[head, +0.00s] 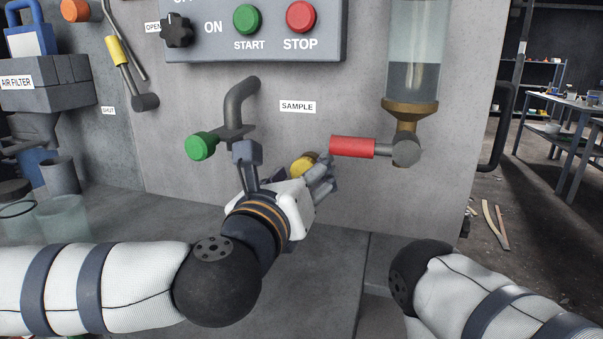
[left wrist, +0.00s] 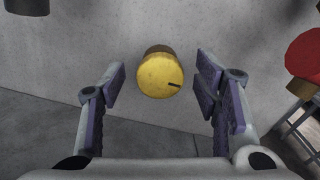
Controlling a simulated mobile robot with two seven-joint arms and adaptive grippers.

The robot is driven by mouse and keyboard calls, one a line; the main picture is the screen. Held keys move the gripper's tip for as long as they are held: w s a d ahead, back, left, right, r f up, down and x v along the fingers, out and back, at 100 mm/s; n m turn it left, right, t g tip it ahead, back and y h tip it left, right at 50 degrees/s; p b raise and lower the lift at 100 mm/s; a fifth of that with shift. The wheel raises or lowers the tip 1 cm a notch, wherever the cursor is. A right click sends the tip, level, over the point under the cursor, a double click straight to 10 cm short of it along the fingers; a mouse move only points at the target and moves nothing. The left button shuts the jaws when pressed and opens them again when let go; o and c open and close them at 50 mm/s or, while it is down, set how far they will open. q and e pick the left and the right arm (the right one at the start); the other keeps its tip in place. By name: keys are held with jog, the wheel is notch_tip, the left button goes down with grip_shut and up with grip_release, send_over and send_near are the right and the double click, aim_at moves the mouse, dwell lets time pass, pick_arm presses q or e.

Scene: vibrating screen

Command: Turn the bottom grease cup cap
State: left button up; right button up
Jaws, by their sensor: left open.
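The yellow grease cup cap (head: 302,164) is low on the grey panel, partly hidden behind my left gripper in the head view. In the left wrist view the round cap (left wrist: 160,76) faces the camera, with a short dark mark at the right of its face. My left gripper (head: 285,165) is open in front of the panel. In the left wrist view its purple-padded fingers (left wrist: 161,80) stand on either side of the cap, with a gap on each side. The cap is not gripped. My right gripper is out of view; only part of that arm shows.
A red-handled valve (head: 352,147) under the sight glass (head: 414,60) is close right of my left gripper. A green-ended sample pipe (head: 200,146) is close on the left. The control box (head: 270,50) with START and STOP buttons is above.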

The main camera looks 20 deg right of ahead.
pick_arm(q)
jog(key=c, duration=1.2)
jog(key=shift+o, duration=0.2)
jog(key=shift+r, duration=0.1)
